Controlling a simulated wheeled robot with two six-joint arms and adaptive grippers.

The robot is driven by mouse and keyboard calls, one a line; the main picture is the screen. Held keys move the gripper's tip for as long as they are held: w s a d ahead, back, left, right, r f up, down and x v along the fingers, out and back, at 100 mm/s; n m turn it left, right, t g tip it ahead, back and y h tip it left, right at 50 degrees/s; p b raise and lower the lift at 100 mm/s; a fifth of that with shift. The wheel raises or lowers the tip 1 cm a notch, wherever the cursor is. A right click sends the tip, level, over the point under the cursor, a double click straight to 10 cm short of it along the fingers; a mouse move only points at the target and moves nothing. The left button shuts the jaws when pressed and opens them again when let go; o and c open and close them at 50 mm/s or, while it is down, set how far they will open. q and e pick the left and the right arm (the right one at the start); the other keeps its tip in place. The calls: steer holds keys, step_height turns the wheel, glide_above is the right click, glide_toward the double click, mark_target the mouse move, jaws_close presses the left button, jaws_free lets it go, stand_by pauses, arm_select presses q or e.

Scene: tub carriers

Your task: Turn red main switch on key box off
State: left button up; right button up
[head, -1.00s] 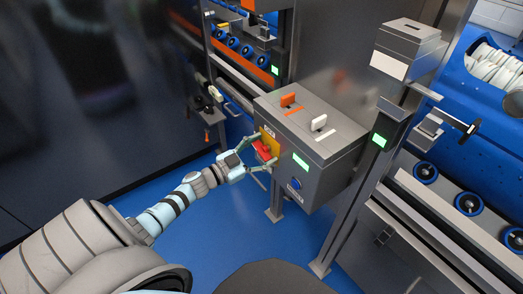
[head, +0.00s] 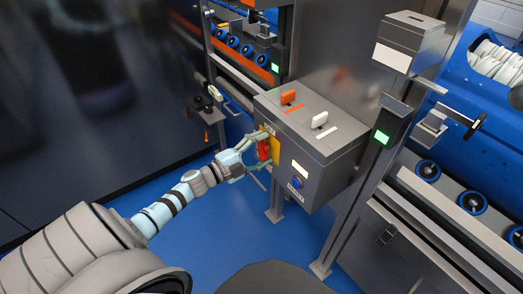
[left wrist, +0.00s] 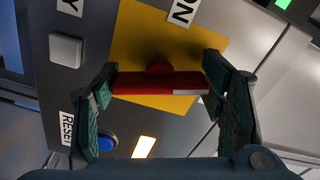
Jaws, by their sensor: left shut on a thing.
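The grey key box (head: 325,165) stands on a post at the middle of the head view. Its red main switch (head: 264,149) sits on a yellow plate (head: 275,152) on the front face. My left gripper (head: 262,152) is at that face, shut on the switch handle. In the left wrist view the red handle (left wrist: 155,83) lies across the picture with a finger of my left gripper (left wrist: 158,78) at each end. An ON label (left wrist: 183,11) is at the plate's upper edge. The box's indicator (head: 300,169) is pale white. My right gripper is not in view.
A blue button (head: 296,183) is low on the box face. An orange key (head: 288,97) and a white key (head: 319,120) stand on its top. A roller conveyor (head: 450,190) is at the right. Blue floor (head: 225,240) is open before the box.

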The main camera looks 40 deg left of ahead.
arm_select(q)
steer(key=shift+f+m+b, duration=0.1)
steer(key=shift+m+b, duration=0.45)
steer(key=shift+m, duration=1.35)
steer(key=o, duration=1.2)
steer(key=shift+c, duration=0.2)
steer(key=v, duration=1.2)
